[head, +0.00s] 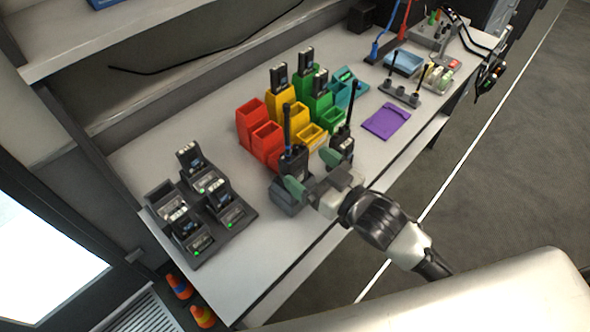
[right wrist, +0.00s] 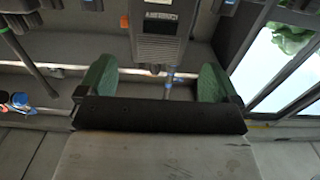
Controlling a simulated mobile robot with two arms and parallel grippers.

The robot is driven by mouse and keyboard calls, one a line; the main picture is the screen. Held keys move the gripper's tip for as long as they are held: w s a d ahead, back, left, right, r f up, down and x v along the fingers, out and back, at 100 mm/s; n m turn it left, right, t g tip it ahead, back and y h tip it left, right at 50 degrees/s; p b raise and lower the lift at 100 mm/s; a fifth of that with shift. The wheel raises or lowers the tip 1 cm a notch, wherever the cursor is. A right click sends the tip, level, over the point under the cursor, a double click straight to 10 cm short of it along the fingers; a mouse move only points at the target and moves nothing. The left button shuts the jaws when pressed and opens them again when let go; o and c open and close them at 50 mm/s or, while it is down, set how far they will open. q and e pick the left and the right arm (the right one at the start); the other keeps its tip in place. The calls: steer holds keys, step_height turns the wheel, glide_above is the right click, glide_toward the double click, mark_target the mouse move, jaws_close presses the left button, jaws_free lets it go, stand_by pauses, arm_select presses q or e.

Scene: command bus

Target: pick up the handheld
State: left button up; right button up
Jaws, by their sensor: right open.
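In the right wrist view, a dark handheld body (right wrist: 160,38) shows ahead, in line with the gap between the green fingertips (right wrist: 156,80). I cannot tell which of the two it is, and no grip on it shows. My left gripper is not in view.
A charger rack (head: 243,221) with several radios stands at the left. Red (head: 266,146), yellow and green bins stand behind the handhelds. A purple pad (head: 387,121) lies to the right. The table front between rack and base is clear.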

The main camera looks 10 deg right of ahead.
mark_target(292, 153)
steer(key=shift+x, duration=0.75)
steer(key=x, duration=0.2)
steer(key=p+x, duration=0.1)
steer(key=x, duration=0.1)
steer(key=shift+w+d+r, duration=0.1)
steer(key=shift+w+r, duration=0.1)
steer(key=shift+w+a+f, duration=0.1)
steer(key=shift+w+a, duration=0.2)
steer(key=shift+w, duration=0.1)
steer(key=shift+s+d, duration=0.1)
steer(key=shift+c, duration=1)
steer(key=c, duration=1.2)
